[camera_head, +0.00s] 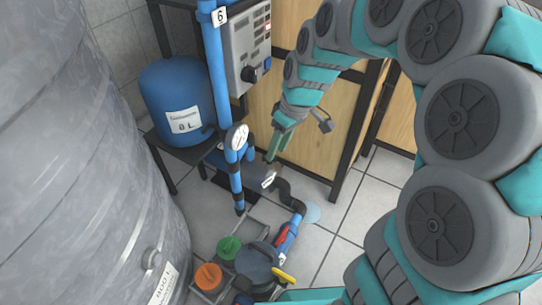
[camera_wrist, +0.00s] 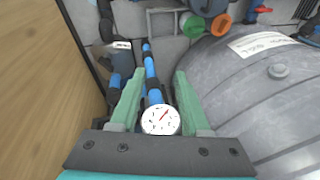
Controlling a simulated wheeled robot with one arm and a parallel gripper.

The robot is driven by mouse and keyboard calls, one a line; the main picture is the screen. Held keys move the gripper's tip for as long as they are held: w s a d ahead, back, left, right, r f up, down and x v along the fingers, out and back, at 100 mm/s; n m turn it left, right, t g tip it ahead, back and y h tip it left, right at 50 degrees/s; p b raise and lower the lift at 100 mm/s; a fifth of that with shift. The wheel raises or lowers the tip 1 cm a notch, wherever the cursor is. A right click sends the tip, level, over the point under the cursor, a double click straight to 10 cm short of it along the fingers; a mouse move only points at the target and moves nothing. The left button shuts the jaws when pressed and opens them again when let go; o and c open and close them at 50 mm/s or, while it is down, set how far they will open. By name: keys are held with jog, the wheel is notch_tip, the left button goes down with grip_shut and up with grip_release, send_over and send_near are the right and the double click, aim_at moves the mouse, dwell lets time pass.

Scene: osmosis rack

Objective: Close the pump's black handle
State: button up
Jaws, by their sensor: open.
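My gripper (camera_head: 272,154) is open and empty, pointing down beside the blue pipe. In the wrist view its two green fingers (camera_wrist: 159,75) stand either side of the blue pipe (camera_wrist: 150,66) and the white gauge (camera_wrist: 160,120) in the picture; the depth between them is hard to judge. A dark pump-like body with a white label (camera_head: 267,180) lies below the fingertips, joined to a black elbow pipe (camera_head: 292,195). The labelled part also shows in the wrist view (camera_wrist: 121,45). I cannot clearly pick out the pump's black handle; fingers and pipes partly cover this area.
A large grey tank (camera_head: 75,150) fills the left. A blue tank (camera_head: 172,95) stands on a black shelf. A control box (camera_head: 248,45) hangs above. Green (camera_head: 229,247) and orange (camera_head: 208,277) caps and a yellow handle (camera_head: 284,276) are low down. Tiled floor (camera_head: 345,235) is clear at right.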

jog(key=w+d+f+n+y+b, duration=0.3)
jog(key=w+f+n, duration=0.5)
jog(key=w+f, duration=0.8)
jog(key=shift+t+h, duration=0.3)
jog(key=shift+h, duration=0.5)
jog(key=x, duration=0.2)
jog(key=a+b+x, duration=0.1)
jog(key=x, duration=0.4)
jog(key=shift+w+a+r+b, duration=0.2)
jog(key=shift+a+b, duration=0.05)
jog(key=shift+b, duration=0.15)
jog(key=shift+c, duration=0.2)
grip_shut()
